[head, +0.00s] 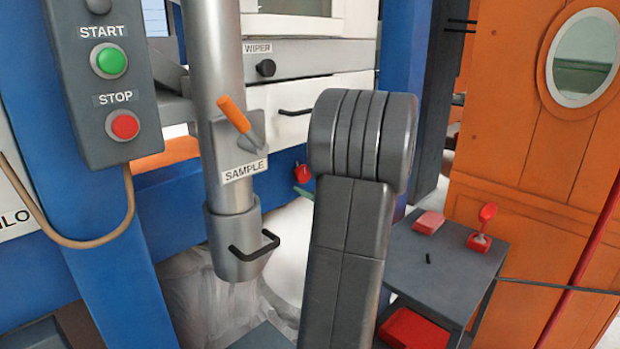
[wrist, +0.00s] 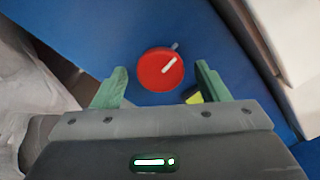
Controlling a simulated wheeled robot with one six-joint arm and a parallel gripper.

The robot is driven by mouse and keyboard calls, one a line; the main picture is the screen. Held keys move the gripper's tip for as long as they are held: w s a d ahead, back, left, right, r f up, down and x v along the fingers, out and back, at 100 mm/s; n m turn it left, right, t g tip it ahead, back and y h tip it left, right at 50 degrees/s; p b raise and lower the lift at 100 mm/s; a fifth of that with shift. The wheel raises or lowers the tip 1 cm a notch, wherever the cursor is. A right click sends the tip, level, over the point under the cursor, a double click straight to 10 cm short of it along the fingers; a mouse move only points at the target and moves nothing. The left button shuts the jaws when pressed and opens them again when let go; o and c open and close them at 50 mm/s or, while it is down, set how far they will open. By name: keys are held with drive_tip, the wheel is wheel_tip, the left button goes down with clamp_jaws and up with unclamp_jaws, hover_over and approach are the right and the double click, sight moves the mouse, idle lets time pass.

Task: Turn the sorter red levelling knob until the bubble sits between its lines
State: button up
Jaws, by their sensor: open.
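The red levelling knob (wrist: 153,72) is a round dial with a white pointer line slanting to the upper right, on a blue panel (wrist: 120,30) in the wrist view. It also shows small in the head view (head: 302,172), just left of my arm. My gripper (wrist: 160,76) is open, with one green finger on each side of the knob in the picture and visible gaps to it. In the head view only a green bit of it (head: 302,191) shows. A yellow-green patch (wrist: 194,98) shows behind the right finger, mostly hidden. No bubble or lines can be made out.
A sample pipe (head: 225,170) with an orange lever and black handle stands left of my arm. A START/STOP box (head: 108,75) is at upper left. A grey side table (head: 440,262) with red items stands at right, before an orange wooden wall (head: 530,150).

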drive_tip(key=p+v, duration=0.2)
drive_tip(key=v, duration=1.2)
drive_tip(key=shift+p, duration=0.3)
drive_tip(key=shift+a, duration=0.1)
drive_tip(key=b+x, duration=0.2)
drive_tip(key=x, duration=1.1)
drive_tip(key=shift+w+b, duration=0.15)
drive_tip(key=shift+b, duration=0.15)
drive_tip(key=shift+w+a, duration=0.25)
drive_tip(key=shift+a, duration=0.05)
